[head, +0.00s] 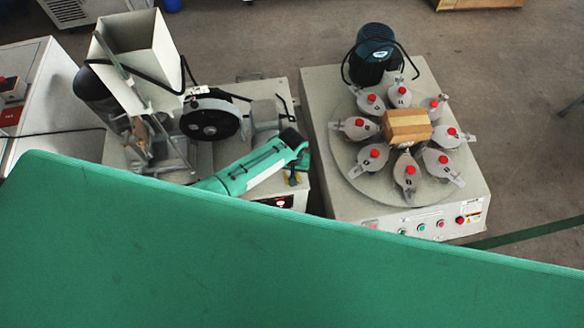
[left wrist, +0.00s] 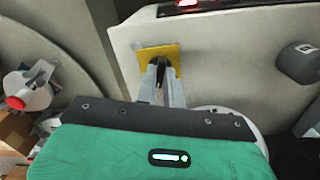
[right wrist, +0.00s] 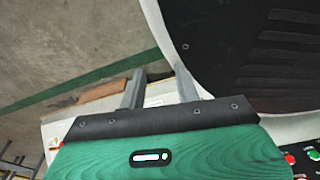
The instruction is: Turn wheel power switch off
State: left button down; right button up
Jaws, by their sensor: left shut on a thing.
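The wheel power switch (left wrist: 159,68) is a black knob on a yellow square plate (left wrist: 143,54) on a pale machine panel. My left gripper (left wrist: 161,84) is shut on this knob, with one finger on each side of it. In the head view the left gripper (head: 292,177) is at the front right corner of the left machine, below the green forearm. The black wheel (head: 210,119) stands on top of this machine; I cannot tell if it is turning. My right gripper (right wrist: 160,88) has its fingers apart with nothing between them. It is not visible in the head view.
A red-lit display (head: 281,202) is beside the switch. To the right, a turntable machine (head: 322,105) carries several red-capped pieces around a wooden block (head: 407,126), with front buttons (head: 421,227). A metal hopper (head: 140,60) stands at the left machine's back. Open floor lies at far right.

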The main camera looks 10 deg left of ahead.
pick_arm(q)
jog(key=n+p, duration=0.1)
jog(key=n, duration=0.1)
jog(key=n+p, duration=0.2)
jog(key=shift+r+n, duration=0.2)
jog(key=shift+n, duration=0.2)
jog(key=n+p, duration=0.2)
jog(key=n, duration=0.2)
jog(key=shift+f, duration=0.1)
jog(key=shift+n+p, duration=0.45)
jog(key=shift+n, duration=1.45)
pick_arm(e)
jog(key=s+r, duration=0.2)
jog(key=s, duration=0.5)
jog(key=shift+s+d+r+g, duration=0.2)
jog(key=shift+d+r+g, duration=0.1)
jog(key=shift+d+r, duration=0.15)
pick_arm(q)
jog(key=shift+w, duration=0.1)
jog(key=c, duration=1.5)
grip_release()
